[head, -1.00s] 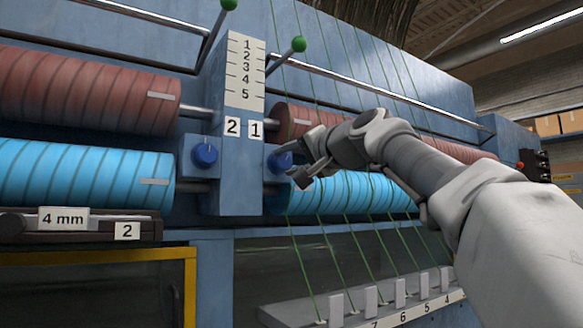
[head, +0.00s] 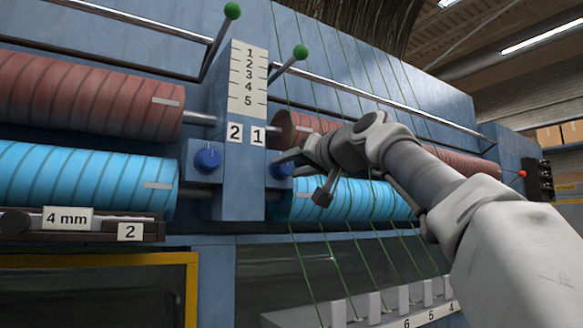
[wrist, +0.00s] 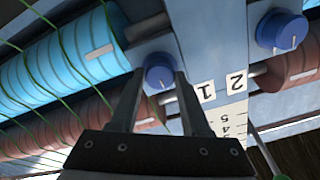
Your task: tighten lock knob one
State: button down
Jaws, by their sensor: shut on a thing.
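Lock knob one is a blue round knob (head: 283,169) on the right side of the blue column, below the label 1 (head: 258,138). My gripper (head: 281,163) reaches it from the right and partly hides it in the head view. In the wrist view, the blue knob one (wrist: 158,73) sits between the two dark fingertips, and my gripper (wrist: 159,79) is shut on it. A pale mark shows on the knob's face.
The second blue knob (head: 207,158) is left of the column, under the label 2 (head: 235,133). Red rollers (head: 90,98) and cyan rollers (head: 80,178) flank the column. Green-tipped levers (head: 300,52) stand above, and green strands run down at right.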

jog(key=shift+c, duration=1.8)
grip_release()
jog(key=b+v, duration=0.4)
jog(key=v, duration=1.3)
jog(key=shift+d, duration=0.2)
jog(key=shift+s+f, duration=0.1)
